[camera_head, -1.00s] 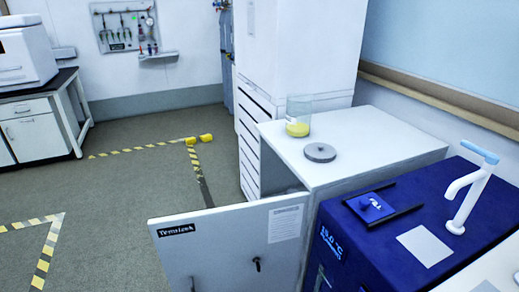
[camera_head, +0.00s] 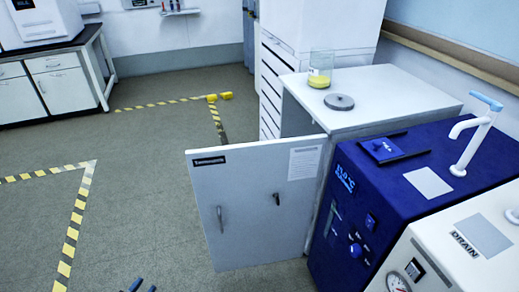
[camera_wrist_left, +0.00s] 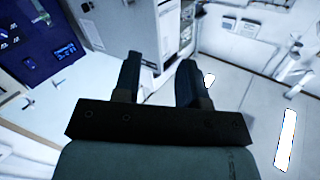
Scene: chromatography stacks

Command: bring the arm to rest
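My left gripper (camera_head: 142,286) shows only as two dark fingertips at the bottom edge of the head view. In the left wrist view my left gripper (camera_wrist_left: 158,75) has its two dark fingers spread apart, with nothing between them. The fingers are clear of the furniture around them, as far as I can see. My right gripper is in neither view.
A white cabinet (camera_head: 392,102) has its grey door (camera_head: 250,235) swung open. A beaker of yellow liquid (camera_head: 319,78) and a grey lid (camera_head: 339,102) are on top. A blue unit (camera_head: 400,190) adjoins it. Floor at left is clear, with striped tape (camera_head: 72,235).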

